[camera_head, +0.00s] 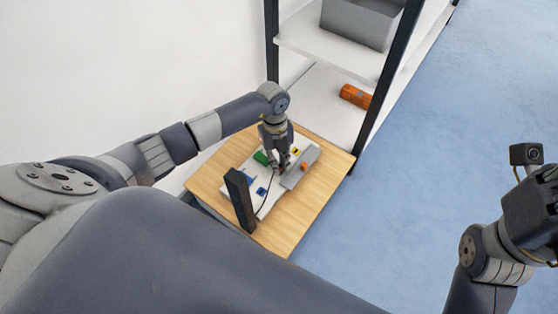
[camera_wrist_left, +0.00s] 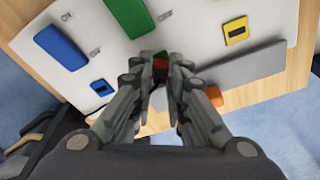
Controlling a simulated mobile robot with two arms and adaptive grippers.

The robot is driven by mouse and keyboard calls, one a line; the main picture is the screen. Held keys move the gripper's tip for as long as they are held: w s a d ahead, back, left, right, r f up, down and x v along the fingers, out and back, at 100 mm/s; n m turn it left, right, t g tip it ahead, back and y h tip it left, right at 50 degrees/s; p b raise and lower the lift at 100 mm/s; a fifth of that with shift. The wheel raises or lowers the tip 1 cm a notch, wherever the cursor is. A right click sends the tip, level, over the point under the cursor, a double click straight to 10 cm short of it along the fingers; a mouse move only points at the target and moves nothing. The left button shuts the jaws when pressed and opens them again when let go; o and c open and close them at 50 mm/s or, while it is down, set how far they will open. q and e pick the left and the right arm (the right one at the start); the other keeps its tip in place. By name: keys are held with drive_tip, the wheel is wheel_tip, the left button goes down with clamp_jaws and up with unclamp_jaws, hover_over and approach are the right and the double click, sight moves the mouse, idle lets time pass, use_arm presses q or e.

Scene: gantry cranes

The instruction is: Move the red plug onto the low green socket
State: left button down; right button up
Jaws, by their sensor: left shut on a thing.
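My left gripper (camera_head: 279,163) is over the white board (camera_head: 270,203) on the small wooden table. In the left wrist view its fingers (camera_wrist_left: 160,75) are shut on the red plug (camera_wrist_left: 160,65), mostly hidden between the fingertips. A bit of green, probably the low green socket (camera_wrist_left: 161,54), shows right behind the plug. I cannot tell whether they touch. A larger green block (camera_wrist_left: 128,17) stands beyond it; it also shows in the head view (camera_head: 260,157). My right gripper (camera_head: 532,203) is at the right edge, its fingers not clear.
The board also carries a large blue block (camera_wrist_left: 61,47), a small blue one (camera_wrist_left: 101,87) and a yellow one (camera_wrist_left: 236,34). A grey bar (camera_wrist_left: 242,67) and an orange piece (camera_wrist_left: 214,96) are close on the right. A black upright (camera_head: 240,201) stands at the front. A shelf (camera_head: 318,108) is behind.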

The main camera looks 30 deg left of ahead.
use_arm(q)
drive_tip(key=c, duration=1)
unclamp_jaws()
